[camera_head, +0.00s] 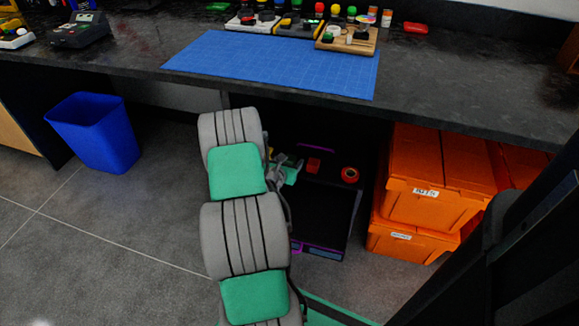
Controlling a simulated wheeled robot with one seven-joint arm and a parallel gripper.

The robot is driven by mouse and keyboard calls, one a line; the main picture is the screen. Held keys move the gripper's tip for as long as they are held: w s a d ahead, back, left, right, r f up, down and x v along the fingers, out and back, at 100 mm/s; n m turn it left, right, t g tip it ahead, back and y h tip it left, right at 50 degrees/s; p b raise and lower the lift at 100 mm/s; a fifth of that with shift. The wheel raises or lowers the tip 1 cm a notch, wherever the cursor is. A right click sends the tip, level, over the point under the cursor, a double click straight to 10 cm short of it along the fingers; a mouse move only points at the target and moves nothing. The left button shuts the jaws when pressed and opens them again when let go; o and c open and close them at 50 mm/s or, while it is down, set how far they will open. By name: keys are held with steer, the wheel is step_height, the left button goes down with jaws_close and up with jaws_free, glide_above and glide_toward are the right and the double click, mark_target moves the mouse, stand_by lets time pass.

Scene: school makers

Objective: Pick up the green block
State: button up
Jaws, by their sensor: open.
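My gripper (281,163) is small in the picture, below the counter and beside my upper arm link. Its jaws are open. A small green piece (291,176) shows just right of and below the gripper, partly hidden by it; it looks like a green block, but I cannot tell whether the jaws are around it or only in front of it. A flat green item (217,6) also lies on the counter at the back, far from my gripper.
A red block (313,165) and a red-orange ring (350,175) sit on a dark unit (328,205) under the counter (440,90). Orange crates (440,190) stand at right, a blue bin (95,135) at left. A blue mat (280,65) lies on the counter. The left floor is clear.

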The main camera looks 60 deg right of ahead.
steer(key=shift+d, duration=0.2)
jaws_close()
stand_by(0.6)
